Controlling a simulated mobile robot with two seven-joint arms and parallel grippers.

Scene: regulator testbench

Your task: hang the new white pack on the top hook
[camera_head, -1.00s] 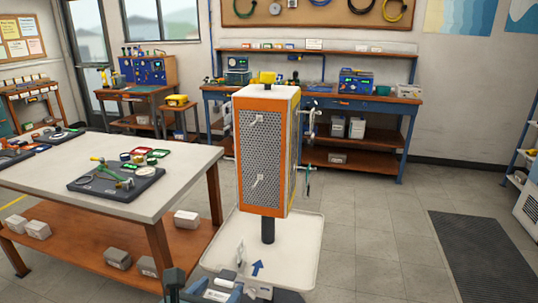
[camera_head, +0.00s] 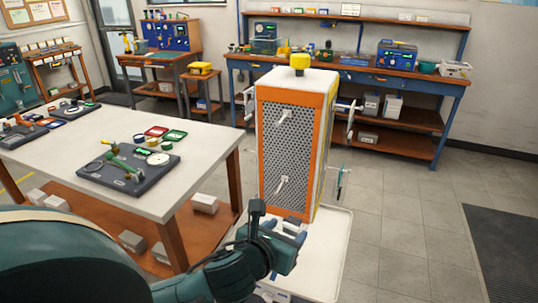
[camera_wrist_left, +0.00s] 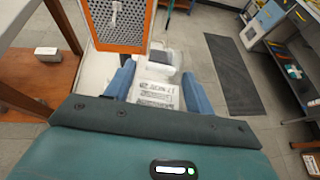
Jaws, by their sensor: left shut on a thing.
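The orange-framed testbench tower (camera_head: 293,145) has a grey mesh panel facing me. The top hook (camera_head: 284,117) is on the upper part of the mesh, and a lower hook (camera_head: 282,183) is below it. Neither shows a pack on it. My left gripper (camera_head: 287,238) is in front of the tower's lower end, below the lower hook. It is shut on a white pack (camera_wrist_left: 157,93) with dark printing, seen between the blue fingers in the left wrist view. In the head view the pack is mostly hidden by the gripper. My right gripper is out of view.
A pale base tray (camera_head: 335,245) lies under the tower. The worktable (camera_head: 200,185) with a dark tool mat (camera_head: 128,168) stands to the left. More hooks or fittings (camera_head: 350,120) stick out at the tower's right side.

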